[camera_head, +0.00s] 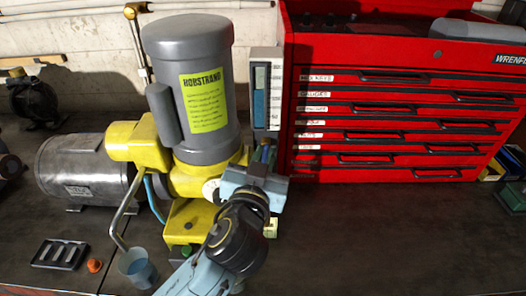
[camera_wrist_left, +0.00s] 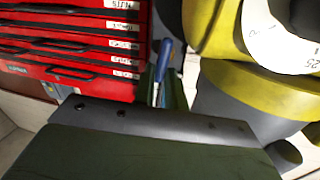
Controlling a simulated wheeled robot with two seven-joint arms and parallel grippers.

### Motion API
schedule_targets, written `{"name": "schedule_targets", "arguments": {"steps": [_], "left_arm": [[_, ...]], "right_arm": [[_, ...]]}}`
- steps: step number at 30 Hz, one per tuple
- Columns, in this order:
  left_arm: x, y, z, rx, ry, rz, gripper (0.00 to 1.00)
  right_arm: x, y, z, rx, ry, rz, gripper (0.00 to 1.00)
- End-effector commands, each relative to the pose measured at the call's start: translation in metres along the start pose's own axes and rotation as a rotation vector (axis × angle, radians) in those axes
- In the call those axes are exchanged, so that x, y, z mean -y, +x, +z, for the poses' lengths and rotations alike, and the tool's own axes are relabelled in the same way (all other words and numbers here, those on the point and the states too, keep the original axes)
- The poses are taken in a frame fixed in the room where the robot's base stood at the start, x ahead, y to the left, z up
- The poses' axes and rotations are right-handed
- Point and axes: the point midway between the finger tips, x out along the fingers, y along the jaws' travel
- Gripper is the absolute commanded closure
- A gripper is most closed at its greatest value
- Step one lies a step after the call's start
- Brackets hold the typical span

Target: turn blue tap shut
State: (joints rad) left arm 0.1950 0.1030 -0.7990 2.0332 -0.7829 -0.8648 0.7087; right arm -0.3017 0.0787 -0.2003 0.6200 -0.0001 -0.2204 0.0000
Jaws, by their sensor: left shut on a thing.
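The blue tap (camera_wrist_left: 163,62) shows as a narrow blue handle in the left wrist view, between dark green finger parts. In the head view only a little blue of it shows behind my gripper, at the right side of the yellow and grey motor unit (camera_head: 190,85). My left gripper (camera_head: 264,156) is shut on the blue tap, just below the gauge (camera_head: 264,88) with blue liquid in its window. My arm and gripper hide most of the tap and its fitting. My right gripper is not in view.
A red tool chest (camera_head: 400,165) stands at the back right. A silver motor (camera_head: 80,165) lies at the left. A cup of blue liquid (camera_head: 137,268), an orange cap (camera_head: 94,265) and a dark slotted tray (camera_head: 60,254) are at the front left. The bench at right is clear.

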Motion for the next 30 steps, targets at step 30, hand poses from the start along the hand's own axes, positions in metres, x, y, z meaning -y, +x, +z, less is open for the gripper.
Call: {"name": "schedule_targets", "arguments": {"steps": [30], "left_arm": [[-0.013, 0.002, 0.000, 0.190, 0.927, 0.004, 1.00]], "right_arm": [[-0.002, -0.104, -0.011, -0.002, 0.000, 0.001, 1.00]]}}
